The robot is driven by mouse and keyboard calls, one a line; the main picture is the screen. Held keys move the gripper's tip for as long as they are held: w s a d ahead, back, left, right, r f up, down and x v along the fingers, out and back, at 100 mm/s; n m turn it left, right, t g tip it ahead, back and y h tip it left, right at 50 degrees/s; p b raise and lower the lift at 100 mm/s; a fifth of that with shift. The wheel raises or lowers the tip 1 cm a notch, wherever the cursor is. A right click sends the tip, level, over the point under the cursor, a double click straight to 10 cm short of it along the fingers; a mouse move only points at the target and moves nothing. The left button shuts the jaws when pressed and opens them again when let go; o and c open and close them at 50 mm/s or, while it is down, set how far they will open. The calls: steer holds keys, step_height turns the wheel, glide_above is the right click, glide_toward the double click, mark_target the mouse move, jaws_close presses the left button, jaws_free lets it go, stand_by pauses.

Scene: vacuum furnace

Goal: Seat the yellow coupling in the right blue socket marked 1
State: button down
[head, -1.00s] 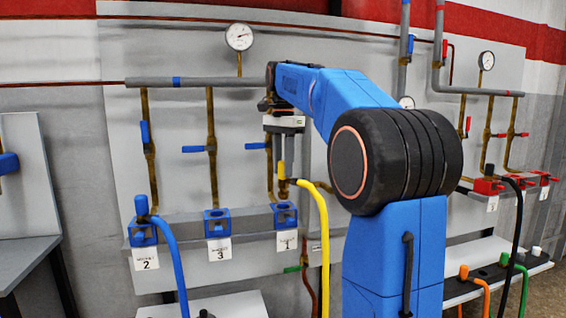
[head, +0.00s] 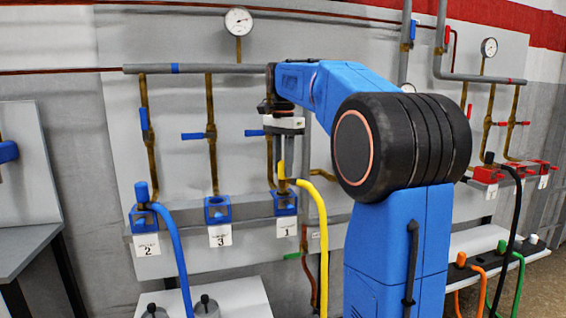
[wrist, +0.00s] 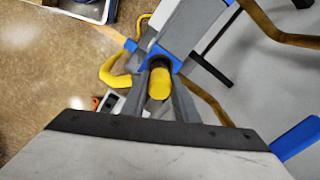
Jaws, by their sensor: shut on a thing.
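My gripper (head: 282,157) is shut on the yellow coupling (head: 281,171), which stands upright with its yellow hose looping off to the right and down. In the wrist view the coupling's rounded yellow top (wrist: 158,84) sits between the two grey fingers. The blue socket marked 1 (head: 285,205) is directly below the coupling in the head view, and blue socket parts (wrist: 172,60) show just beyond the coupling in the wrist view. The coupling's lower end is at the socket's top; I cannot tell whether it has entered the opening. The white label 1 (head: 287,227) hangs below.
Blue socket 3 (head: 217,210) is empty to the left. Blue socket 2 (head: 144,219) holds a blue coupling (head: 142,191) with its hose. Blue valve handles and brass pipes stand behind. Red sockets (head: 487,174) are at the right, one with a black hose.

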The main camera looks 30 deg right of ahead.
steer(key=shift+f, duration=1.1)
steer(key=shift+f, duration=0.35)
stand_by(0.5)
steer(key=c, duration=1.3)
jaws_free()
step_height(320, 180, up, 17)
steer(key=shift+r, duration=0.2)
